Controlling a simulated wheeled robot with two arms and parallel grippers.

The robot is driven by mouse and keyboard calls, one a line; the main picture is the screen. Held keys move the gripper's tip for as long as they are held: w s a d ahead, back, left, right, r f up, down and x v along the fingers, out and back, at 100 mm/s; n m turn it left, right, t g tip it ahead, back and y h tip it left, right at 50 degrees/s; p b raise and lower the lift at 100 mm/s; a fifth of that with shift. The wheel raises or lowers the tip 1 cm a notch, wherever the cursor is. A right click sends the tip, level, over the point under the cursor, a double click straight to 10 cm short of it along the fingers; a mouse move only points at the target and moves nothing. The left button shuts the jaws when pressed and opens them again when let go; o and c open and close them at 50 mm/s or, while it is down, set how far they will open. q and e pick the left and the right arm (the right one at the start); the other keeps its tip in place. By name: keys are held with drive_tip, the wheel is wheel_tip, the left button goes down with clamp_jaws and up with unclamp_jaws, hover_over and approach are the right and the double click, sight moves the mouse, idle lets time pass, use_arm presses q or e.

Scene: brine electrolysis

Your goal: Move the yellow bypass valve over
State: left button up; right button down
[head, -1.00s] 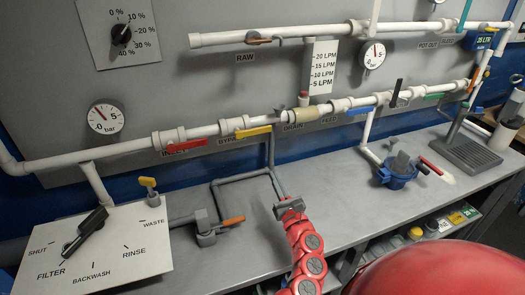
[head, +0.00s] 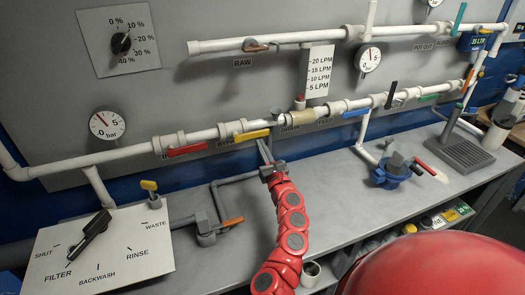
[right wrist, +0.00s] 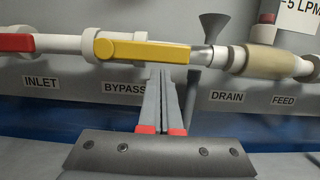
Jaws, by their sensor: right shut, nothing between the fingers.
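The yellow bypass valve handle (head: 252,136) lies along the lower white pipe, right of the red inlet handle (head: 188,150). It also shows in the right wrist view (right wrist: 150,53), lying level above the BYPASS label (right wrist: 124,87). My right gripper (head: 264,148) is shut and empty, with its fingers pointing at the panel just below the right part of the yellow handle. In the right wrist view its fingertips (right wrist: 161,73) show just under the handle; I cannot tell whether they touch it. My left gripper is not in view.
A grey pipe (head: 238,180) runs below the handle to a fitting with an orange handle (head: 231,222). A beige section (head: 301,117) and a blue handle (head: 355,113) are farther right on the pipe. A filter selector plate (head: 130,255) stands at the lower left. A blue pump (head: 391,175) sits on the bench.

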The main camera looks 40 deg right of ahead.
drive_tip(key=shift+d+r+n+y, duration=0.2)
drive_tip(key=shift+r+n+y, duration=0.35)
drive_tip(key=shift+n, duration=0.55)
drive_tip(key=n, duration=0.1)
drive_tip(key=r+n, duration=0.1)
drive_tip(key=n, duration=0.1)
drive_tip(key=shift+d+r+y, duration=0.15)
drive_tip(key=shift+r+y, duration=0.15)
drive_tip(key=shift+y, duration=0.05)
drive_tip(key=a+r+n+g+y, duration=0.1)
drive_tip(key=a+r+n, duration=0.1)
drive_tip(key=n, duration=0.6)
drive_tip(key=a+r+n+g+y+b, duration=0.1)
drive_tip(key=a+r+n+y, duration=0.1)
drive_tip(key=r+n, duration=0.3)
drive_tip(key=shift+w+a+r+n+y, duration=0.3)
drive_tip(key=shift+w+n, duration=0.15)
drive_tip(key=shift+n, duration=1.05)
drive_tip(key=shift+d, duration=0.1)
